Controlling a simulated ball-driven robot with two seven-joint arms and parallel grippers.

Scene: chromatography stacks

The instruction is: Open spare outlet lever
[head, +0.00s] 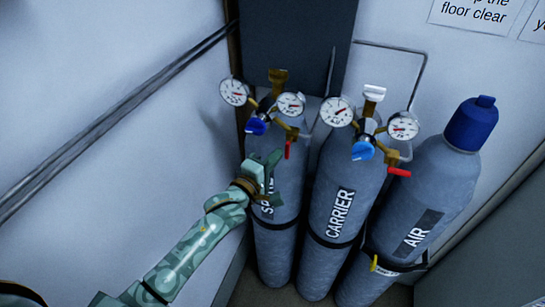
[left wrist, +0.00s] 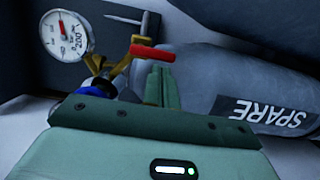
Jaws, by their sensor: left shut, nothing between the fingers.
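The spare cylinder (head: 274,238), a grey bottle labelled SPARE, stands at the left of the row in the head view. Its red outlet lever (head: 288,149) hangs down from the brass regulator (head: 291,131). In the left wrist view the lever (left wrist: 153,53) runs along the cylinder's length, just beyond my fingertips. My left gripper (head: 272,166) is shut and empty, in front of the cylinder and just below the lever. Its fingers also show in the left wrist view (left wrist: 160,84). I cannot tell whether they touch the lever. My right gripper is not in view.
The carrier cylinder (head: 324,250) stands close to the right, its red lever (head: 399,172) pointing sideways. The air cylinder (head: 440,185), with a blue cap, is farther right. Spare gauges (head: 234,91) and a blue knob (head: 256,126) crowd the lever. A wall lies left.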

